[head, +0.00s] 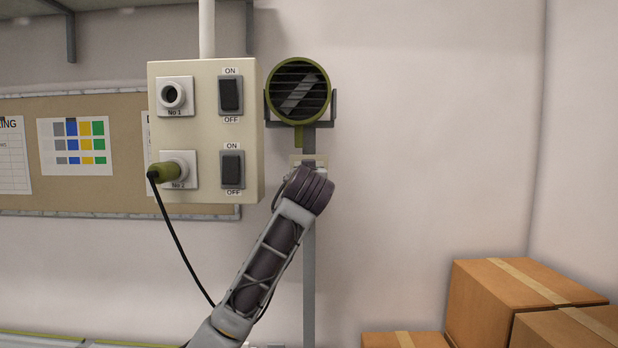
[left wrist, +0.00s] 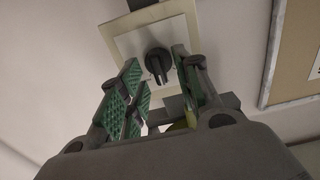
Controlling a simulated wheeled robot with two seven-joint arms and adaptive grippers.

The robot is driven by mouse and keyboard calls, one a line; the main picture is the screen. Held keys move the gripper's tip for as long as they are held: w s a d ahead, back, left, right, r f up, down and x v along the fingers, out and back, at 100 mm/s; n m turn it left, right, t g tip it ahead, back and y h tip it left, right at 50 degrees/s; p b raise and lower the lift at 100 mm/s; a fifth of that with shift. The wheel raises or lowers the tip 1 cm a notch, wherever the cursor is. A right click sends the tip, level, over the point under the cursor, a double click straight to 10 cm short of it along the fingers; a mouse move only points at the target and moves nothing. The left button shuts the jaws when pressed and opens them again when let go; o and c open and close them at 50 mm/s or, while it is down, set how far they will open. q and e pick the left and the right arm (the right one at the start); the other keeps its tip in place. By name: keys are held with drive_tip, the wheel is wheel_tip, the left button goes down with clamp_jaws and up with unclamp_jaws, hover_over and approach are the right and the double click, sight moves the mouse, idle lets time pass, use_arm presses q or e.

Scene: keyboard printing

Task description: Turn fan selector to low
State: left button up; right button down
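The fan selector is a dark knob (left wrist: 158,63) on a square cream plate (left wrist: 122,42) in the left wrist view. Its pointer runs toward the bottom of that picture; no setting marks are readable. My left gripper (left wrist: 157,78) is open, with green-padded fingers on either side of the knob and no clear contact. In the head view, my left wrist hides the knob and most of the fingers; only the edge of the plate (head: 297,158) shows. The round fan (head: 298,90) with an olive rim is above it on a grey post. My right gripper is not in view.
A cream switch box (head: 206,130) with two sockets and two ON/OFF switches is left of the fan. An olive plug (head: 163,172) with a black cable sits in socket No 2. Cardboard boxes (head: 500,300) are at lower right. The wall right of the post is clear.

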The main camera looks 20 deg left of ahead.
use_arm(q)
drive_tip(key=v, duration=1.2)
idle(0.6)
